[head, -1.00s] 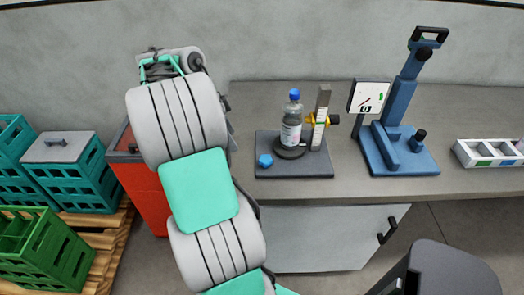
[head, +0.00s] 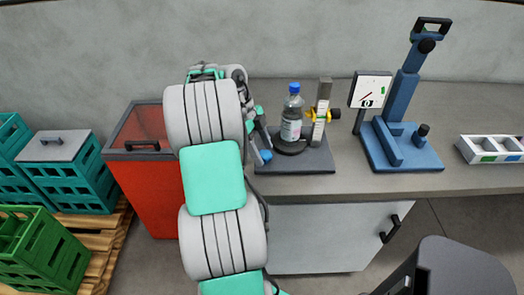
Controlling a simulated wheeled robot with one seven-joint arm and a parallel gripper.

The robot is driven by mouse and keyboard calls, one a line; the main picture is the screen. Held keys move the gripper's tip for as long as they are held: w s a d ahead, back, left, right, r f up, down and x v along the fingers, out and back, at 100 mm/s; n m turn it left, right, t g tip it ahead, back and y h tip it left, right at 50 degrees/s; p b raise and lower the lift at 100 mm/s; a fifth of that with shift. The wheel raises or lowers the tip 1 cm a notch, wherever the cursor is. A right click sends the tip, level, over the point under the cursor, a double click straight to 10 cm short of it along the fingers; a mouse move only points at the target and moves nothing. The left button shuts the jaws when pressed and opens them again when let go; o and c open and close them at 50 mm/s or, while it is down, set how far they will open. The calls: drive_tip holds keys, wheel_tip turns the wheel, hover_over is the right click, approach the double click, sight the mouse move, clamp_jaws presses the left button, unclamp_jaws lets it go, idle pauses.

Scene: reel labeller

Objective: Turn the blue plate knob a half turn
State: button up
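The blue plate knob (head: 266,156) sits at the front left of a dark base plate (head: 310,166) on the bench. A clear bottle (head: 291,118) with a blue cap and a pale label stands upright on the round black turntable of that plate. A grey post (head: 322,112) with a yellow part stands just right of the bottle. My gripper (head: 260,150) is at the left edge of the plate, right beside the knob and partly covering it. My arm hides much of the gripper. I cannot tell whether its fingers touch the knob or how far apart they are.
A blue press-like stand (head: 398,120) and a white sign panel (head: 370,92) stand to the right on the grey bench (head: 470,105). A divided white tray (head: 490,150) lies farther right. A red bin (head: 150,190) and teal crates (head: 70,175) are on the left.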

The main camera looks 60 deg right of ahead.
clamp_jaws()
idle(0.5)
